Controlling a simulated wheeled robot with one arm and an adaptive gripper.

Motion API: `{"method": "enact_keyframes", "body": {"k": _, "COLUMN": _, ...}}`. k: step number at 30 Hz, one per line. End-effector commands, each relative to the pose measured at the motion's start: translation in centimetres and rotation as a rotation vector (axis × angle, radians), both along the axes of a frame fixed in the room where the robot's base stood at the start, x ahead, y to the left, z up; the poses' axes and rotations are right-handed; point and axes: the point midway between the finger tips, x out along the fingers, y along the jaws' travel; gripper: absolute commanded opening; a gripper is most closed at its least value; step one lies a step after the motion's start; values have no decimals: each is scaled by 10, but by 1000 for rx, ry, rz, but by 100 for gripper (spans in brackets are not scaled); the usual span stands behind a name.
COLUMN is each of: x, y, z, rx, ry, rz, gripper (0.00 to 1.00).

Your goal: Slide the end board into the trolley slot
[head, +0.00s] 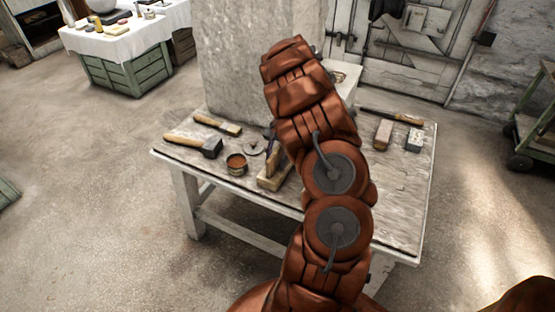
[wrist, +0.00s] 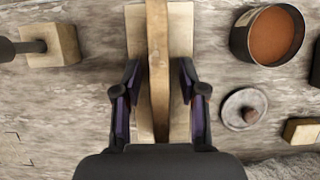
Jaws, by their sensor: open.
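A narrow wooden board (wrist: 157,70), seen edge-on from above, runs up the middle of the wrist view over a wider pale wooden base (wrist: 182,30). It looks like the end board, though its face is hidden. My gripper (wrist: 160,82) is open, with one dark finger on each side of the board; I cannot tell whether either finger touches it. In the head view my arm hides most of the gripper, and part of the wooden base (head: 272,183) shows on the worktable. A green wheeled trolley (head: 535,128) stands at the right edge; its slot cannot be made out.
On the worktable (head: 395,215) lie a mallet (head: 205,147), a brush (head: 220,125), a tin of brown stuff (head: 236,168), a round lid (head: 252,149) and two blocks (head: 383,134). A large plaster block (head: 235,60) stands behind. Open floor lies left and right.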

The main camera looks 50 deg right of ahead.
Motion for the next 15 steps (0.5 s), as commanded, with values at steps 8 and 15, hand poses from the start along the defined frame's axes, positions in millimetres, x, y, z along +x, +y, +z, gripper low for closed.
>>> {"method": "enact_keyframes", "body": {"k": 8, "x": 0, "y": 0, "z": 0, "rx": 0, "ry": 0, "rz": 0, "gripper": 40}}
{"method": "enact_keyframes", "body": {"k": 15, "x": 0, "y": 0, "z": 0, "rx": 0, "ry": -1, "rz": 0, "gripper": 15}}
